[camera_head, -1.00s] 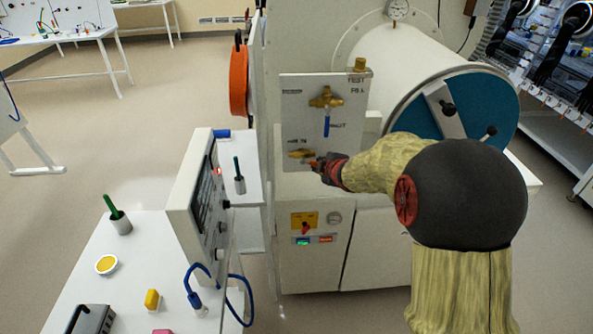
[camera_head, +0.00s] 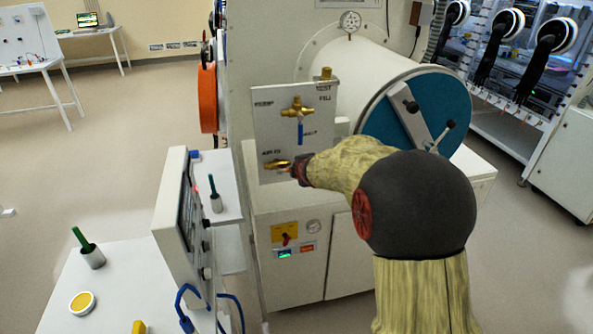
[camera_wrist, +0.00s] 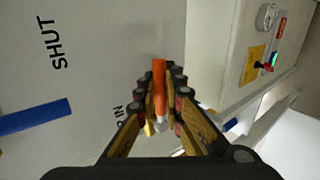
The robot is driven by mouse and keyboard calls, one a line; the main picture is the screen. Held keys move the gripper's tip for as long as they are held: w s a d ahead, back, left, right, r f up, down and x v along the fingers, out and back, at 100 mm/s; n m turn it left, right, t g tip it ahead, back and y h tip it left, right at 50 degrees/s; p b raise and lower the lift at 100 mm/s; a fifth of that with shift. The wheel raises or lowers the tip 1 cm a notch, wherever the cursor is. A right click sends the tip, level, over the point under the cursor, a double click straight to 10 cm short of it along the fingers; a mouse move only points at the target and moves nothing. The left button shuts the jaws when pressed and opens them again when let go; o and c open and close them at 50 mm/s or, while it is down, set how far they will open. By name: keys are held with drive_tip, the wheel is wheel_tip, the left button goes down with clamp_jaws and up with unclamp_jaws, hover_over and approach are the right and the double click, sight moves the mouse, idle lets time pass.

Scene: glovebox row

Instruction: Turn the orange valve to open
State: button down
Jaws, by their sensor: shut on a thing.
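The orange valve handle (camera_wrist: 159,76) sits between the fingers of my gripper (camera_wrist: 160,98) in the wrist view, its end sticking out past the fingertips. My gripper is shut on it. In the head view, my gripper (camera_head: 297,171) is at the lower brass valve (camera_head: 275,164) on the white panel (camera_head: 268,130). My gripper and arm hide most of the orange handle there. Above it is a second brass valve with a blue handle (camera_head: 300,133) hanging down, which also shows in the wrist view (camera_wrist: 35,116), apart from my gripper. The panel text "SHUT" (camera_wrist: 58,42) is readable in the wrist view.
The white cylindrical chamber with a teal door (camera_head: 452,100) stands right of the panel. An instrument box (camera_head: 180,230) and a white bench (camera_head: 125,285) stand at left. A yellow switch plate (camera_head: 284,232) is below the panel. Open floor lies at far left.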

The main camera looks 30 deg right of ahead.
drive_tip(key=c, duration=1.9)
unclamp_jaws()
drive_tip(key=shift+r, duration=0.1)
drive_tip(key=v, duration=1.1)
drive_tip(key=shift+s, duration=0.4)
drive_tip(key=shift+a+r, duration=0.1)
drive_tip(key=shift+a, duration=0.05)
